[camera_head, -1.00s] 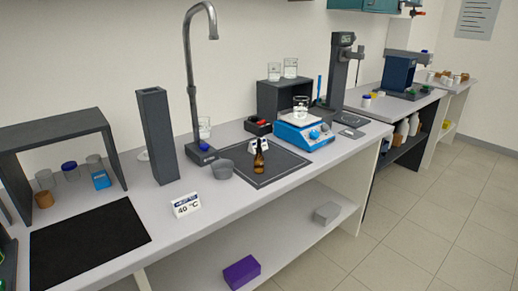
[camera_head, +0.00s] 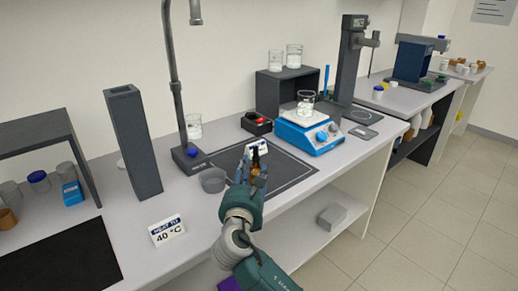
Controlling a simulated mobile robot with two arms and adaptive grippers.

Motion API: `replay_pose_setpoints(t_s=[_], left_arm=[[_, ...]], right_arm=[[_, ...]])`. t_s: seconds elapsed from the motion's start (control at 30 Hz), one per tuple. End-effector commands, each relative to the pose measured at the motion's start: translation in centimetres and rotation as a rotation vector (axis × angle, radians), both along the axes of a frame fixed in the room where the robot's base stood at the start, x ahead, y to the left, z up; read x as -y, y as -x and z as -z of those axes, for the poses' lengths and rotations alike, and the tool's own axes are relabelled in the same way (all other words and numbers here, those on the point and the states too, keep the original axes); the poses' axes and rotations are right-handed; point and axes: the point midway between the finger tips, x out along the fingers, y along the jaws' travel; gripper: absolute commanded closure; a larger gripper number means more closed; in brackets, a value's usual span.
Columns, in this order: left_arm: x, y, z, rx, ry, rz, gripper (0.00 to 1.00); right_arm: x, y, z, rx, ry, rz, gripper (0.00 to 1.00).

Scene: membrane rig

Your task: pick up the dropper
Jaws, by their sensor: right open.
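The dropper (camera_head: 256,157) is the dark top of a small amber bottle that stands upright on a dark mat (camera_head: 293,173) on the bench. My right gripper (camera_head: 251,174) comes in from below and is open, with its fingers at the bottle. The gripper hides the lower part of the bottle. I cannot tell whether the fingers touch it. My left gripper is not in view.
A white label card (camera_head: 257,146) stands behind the bottle. A blue stirrer (camera_head: 308,139) with a beaker (camera_head: 305,103) is to the right. A tall dark column (camera_head: 133,143) stands at left.

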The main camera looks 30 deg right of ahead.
Motion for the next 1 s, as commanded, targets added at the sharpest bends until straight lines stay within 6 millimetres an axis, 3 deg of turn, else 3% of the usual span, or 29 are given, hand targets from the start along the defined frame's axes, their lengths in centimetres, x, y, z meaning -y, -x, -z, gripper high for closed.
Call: replay_pose_setpoints(t_s=[0.07, 0.13, 0.33, 0.43, 0.57, 0.8, 1.0], left_arm=[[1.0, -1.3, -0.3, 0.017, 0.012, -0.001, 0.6], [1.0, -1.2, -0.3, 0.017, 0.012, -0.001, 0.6], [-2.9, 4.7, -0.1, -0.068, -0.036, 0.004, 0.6], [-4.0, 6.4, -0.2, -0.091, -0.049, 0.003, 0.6], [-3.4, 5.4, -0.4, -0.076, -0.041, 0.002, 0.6], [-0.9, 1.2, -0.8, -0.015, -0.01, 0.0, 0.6], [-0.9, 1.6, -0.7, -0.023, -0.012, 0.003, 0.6]], right_arm=[[0.7, -0.9, -0.1, -0.002, 0.004, 0.001, 0.59], [1.5, -1.8, -0.1, 0.0, 0.004, 0.001, 0.59], [3.1, -3.6, 0.1, -0.001, -0.001, 0.001, 0.59], [3.5, -4.1, 0.1, -0.001, -0.001, 0.0, 0.59], [4.6, -5.3, 0.4, -0.002, -0.001, 0.001, 0.59], [6.6, -7.6, 0.7, 0.001, -0.002, 0.0, 0.59], [6.8, -7.8, 0.8, 0.0, -0.003, 0.0, 0.59]])
